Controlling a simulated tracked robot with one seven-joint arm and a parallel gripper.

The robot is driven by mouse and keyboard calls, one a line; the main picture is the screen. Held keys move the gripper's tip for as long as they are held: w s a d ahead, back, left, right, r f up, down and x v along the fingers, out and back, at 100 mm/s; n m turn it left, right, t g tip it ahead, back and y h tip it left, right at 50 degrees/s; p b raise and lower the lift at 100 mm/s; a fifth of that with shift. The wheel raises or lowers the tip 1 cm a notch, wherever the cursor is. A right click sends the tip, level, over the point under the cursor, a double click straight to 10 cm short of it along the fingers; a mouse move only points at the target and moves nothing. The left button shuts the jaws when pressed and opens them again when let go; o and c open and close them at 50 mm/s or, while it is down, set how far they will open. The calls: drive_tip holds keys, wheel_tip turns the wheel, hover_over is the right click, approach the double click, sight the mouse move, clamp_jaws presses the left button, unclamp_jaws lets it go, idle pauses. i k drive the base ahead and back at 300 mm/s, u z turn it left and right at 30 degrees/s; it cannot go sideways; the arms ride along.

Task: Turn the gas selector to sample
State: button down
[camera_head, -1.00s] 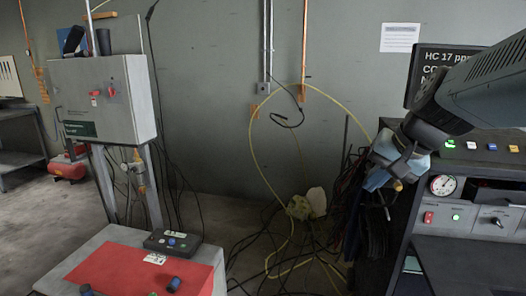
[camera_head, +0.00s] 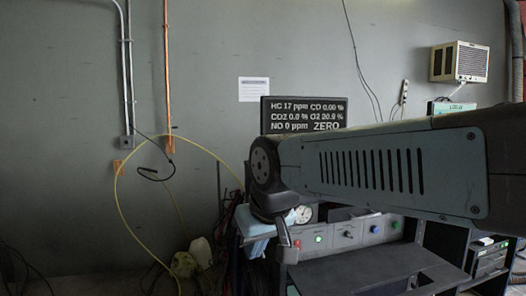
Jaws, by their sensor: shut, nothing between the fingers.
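The analyzer display (camera_head: 303,115) shows gas readings and the word ZERO. Below it, behind my arm, is a dark console with a grey control strip. The strip has a red switch (camera_head: 297,244), a green button (camera_head: 318,239), a small knob (camera_head: 347,233) and another control (camera_head: 375,229) to its right. I cannot read which one is the gas selector. My gripper (camera_head: 284,238) points down at the strip's left end, shut and empty. I cannot tell how near it is to the panel. My arm hides the console's upper part.
A blue cloth (camera_head: 254,228) hangs at the console's left edge, close to my gripper. A round gauge (camera_head: 304,213) shows under my arm. A yellow hose (camera_head: 121,207) and cables lie on the left. A heater unit (camera_head: 459,62) hangs on the wall at right.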

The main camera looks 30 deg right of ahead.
sight(347, 232)
drive_tip(key=z, duration=1.05)
